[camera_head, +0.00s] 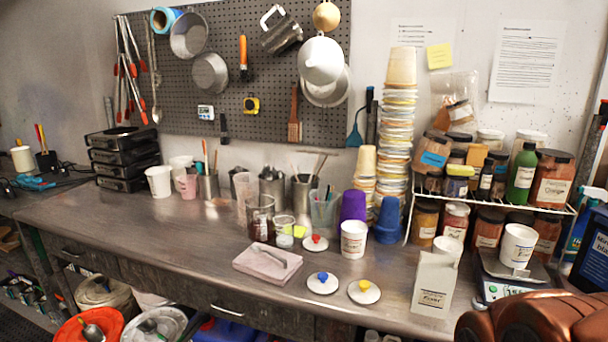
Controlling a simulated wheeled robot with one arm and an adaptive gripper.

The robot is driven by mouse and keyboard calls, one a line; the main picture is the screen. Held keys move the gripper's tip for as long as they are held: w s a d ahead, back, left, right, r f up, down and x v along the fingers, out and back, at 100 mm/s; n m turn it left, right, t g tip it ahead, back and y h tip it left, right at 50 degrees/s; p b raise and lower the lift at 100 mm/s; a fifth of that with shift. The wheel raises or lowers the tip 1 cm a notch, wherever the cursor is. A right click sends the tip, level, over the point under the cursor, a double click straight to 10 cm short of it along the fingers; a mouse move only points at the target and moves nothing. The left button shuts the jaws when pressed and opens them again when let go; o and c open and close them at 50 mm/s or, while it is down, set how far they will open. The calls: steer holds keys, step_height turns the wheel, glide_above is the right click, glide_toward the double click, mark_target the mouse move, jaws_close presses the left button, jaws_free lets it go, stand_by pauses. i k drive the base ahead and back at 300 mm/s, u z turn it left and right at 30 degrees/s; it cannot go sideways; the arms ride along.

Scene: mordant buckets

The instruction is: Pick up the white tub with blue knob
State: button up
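The white round tub with a blue knob (322,283) sits low and flat on the bench near its front edge. It looks like a shallow white disc with the blue knob on top. A similar white piece with a yellow knob (364,292) is just to its right, and one with a red knob (315,243) is behind it. Nothing touches the blue-knobbed one. My gripper is not in view; copper-coloured parts, apparently of my arm, fill the lower right corner.
A white labelled cup (353,239) stands behind, and a white paper bag (433,285) stands to the right. The bench (165,235) is clear at the left front. Lidded buckets (84,329) stand below its edge.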

mark_target(518, 244)
steer(key=z, duration=1.1)
